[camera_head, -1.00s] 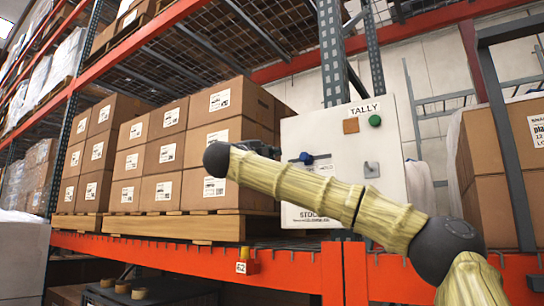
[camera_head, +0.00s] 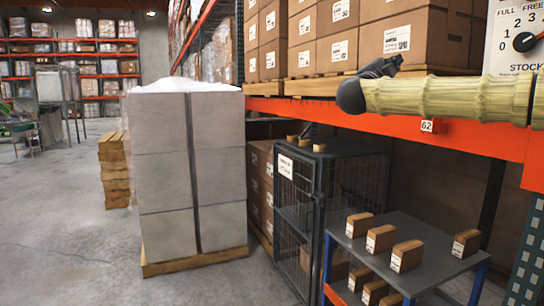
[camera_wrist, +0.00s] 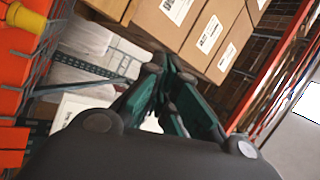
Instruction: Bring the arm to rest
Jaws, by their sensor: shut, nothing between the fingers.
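My arm reaches in from the right edge of the head view, its bamboo-like link lying almost level in front of the orange shelf beam. My gripper shows in the wrist view (camera_wrist: 172,95), its dark green fingers drawn together with nothing between them. In the head view only a dark part of my gripper (camera_head: 381,68) shows behind the round black joint; its fingertips are hidden there. It is in front of the shelf with cardboard boxes (camera_head: 331,47) and holds nothing.
An orange beam (camera_head: 460,137) runs behind my arm. Below are a wire cage (camera_head: 297,206) and a blue-legged cart (camera_head: 431,262) with several small boxes. A wrapped grey pallet stack (camera_head: 166,178) stands left of them. The floor (camera_head: 50,230) at far left is clear.

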